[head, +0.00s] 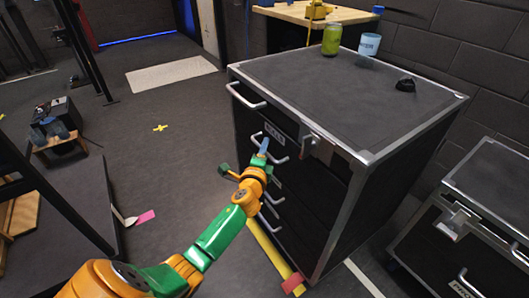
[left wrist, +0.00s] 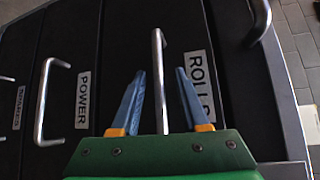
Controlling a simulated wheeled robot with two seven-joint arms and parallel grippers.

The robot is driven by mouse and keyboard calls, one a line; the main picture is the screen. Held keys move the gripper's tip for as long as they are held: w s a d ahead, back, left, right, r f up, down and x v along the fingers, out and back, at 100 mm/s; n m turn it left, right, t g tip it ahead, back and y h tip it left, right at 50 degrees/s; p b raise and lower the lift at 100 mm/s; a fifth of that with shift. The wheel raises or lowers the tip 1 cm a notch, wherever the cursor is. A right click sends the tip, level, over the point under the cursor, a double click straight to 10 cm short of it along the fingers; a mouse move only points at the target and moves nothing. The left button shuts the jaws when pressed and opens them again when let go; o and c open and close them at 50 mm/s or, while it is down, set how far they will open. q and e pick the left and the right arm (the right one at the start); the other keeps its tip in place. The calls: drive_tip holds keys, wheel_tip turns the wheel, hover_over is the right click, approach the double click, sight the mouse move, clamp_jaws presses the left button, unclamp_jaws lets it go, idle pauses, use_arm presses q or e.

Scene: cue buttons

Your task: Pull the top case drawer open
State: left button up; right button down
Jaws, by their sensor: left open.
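The black case (head: 330,190) with metal edges stands right of centre in the head view, its drawer front facing left. The drawers look closed. My left gripper (head: 264,147) is open at a handle (head: 279,158) high on that front. In the left wrist view my left gripper (left wrist: 160,72) has its blue fingers on either side of the metal handle (left wrist: 157,45), beside a label reading ROLL (left wrist: 198,78); the label's end is hidden. A gap shows on both sides of the bar. My right gripper is not in view.
Another handle (head: 247,97) sits near the case's top edge. A green can (head: 331,39), a pale cup (head: 369,44) and a small black object (head: 405,85) stand on top. A second case (head: 490,190) is at the right. The floor at left has free room.

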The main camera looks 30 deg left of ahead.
use_arm(q)
clamp_jaws()
drive_tip(key=shift+f, duration=0.15)
idle(1.2)
